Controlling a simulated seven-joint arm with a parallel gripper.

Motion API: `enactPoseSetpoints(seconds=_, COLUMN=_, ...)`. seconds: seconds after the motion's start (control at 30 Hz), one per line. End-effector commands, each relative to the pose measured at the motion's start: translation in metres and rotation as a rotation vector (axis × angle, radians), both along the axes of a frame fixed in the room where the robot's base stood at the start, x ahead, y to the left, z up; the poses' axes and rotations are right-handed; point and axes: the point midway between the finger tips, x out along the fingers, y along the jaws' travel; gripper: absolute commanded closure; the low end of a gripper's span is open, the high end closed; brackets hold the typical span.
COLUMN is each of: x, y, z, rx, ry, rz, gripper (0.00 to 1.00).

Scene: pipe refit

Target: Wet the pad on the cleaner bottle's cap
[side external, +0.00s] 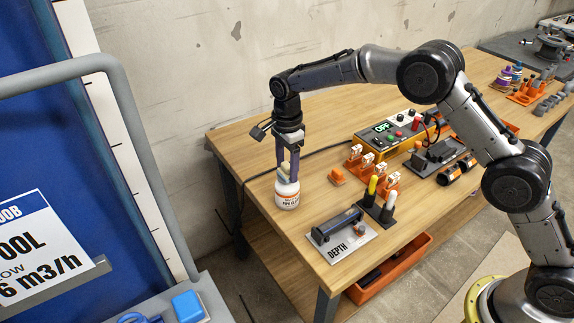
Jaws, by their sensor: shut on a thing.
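The cleaner bottle (287,198), white with an orange band and dark lettering, stands upright near the left front part of the wooden bench. My gripper (287,174) points straight down right above it, its fingers on either side of a small pale pad (285,170). The gripper is shut on the pad. The pad is at the bottle's cap; the fingers partly hide the cap, and I cannot tell whether pad and cap touch.
The bench's (235,140) back left is clear apart from a cable.

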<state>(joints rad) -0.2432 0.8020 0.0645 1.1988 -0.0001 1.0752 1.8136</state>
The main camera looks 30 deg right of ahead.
Motion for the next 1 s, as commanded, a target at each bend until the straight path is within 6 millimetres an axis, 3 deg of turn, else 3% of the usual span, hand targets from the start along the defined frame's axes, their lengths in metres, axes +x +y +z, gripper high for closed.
enactPoseSetpoints(seconds=0.43, x=0.0, y=0.0, z=0.001, rx=-0.001, ry=0.002, rz=0.0, gripper=0.83)
enactPoseSetpoints(seconds=1.0, x=0.0, y=0.0, z=0.044, rx=0.0, ry=-0.001, rz=0.0, gripper=0.83)
